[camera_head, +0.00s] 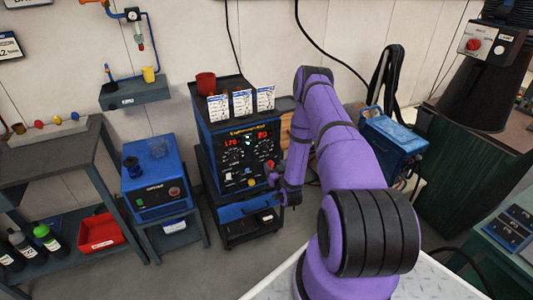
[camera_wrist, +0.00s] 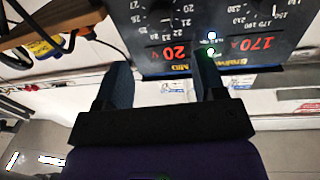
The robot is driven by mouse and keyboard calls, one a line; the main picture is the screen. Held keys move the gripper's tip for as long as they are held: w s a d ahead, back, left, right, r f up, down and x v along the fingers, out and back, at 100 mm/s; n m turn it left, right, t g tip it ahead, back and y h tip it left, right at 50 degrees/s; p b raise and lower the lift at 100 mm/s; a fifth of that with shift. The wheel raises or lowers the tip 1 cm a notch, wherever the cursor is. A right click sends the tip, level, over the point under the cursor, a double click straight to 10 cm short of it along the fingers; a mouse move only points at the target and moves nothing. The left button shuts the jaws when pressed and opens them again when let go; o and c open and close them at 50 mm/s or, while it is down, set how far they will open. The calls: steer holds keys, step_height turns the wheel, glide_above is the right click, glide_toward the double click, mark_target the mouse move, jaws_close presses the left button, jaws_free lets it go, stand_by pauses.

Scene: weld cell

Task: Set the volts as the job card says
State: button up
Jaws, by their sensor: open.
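The welder (camera_head: 238,150) stands mid-picture, with two red readouts and two dials on its dark front. The volts dial (camera_wrist: 160,18) is partly cut off at the top. Three white cards (camera_head: 242,102) stand along the welder's top front edge; their print is too small to read. My gripper (camera_wrist: 164,80) is open and empty, its fingers apart, in front of the panel on the volts side, touching no knob that I can see.
A red cup (camera_head: 205,83) stands on the welder. A blue machine (camera_head: 155,180) is on a stand to the left, beside a grey shelf (camera_head: 50,155) with bottles and a red bin (camera_head: 100,231). Another blue box (camera_head: 393,145) stands right, behind my arm. A cable hangs on the wall.

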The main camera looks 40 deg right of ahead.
mark_target(266, 151)
steer(key=x, duration=1)
steer(key=shift+w, duration=0.3)
steer(key=shift+r, duration=0.1)
steer(key=c, duration=0.9)
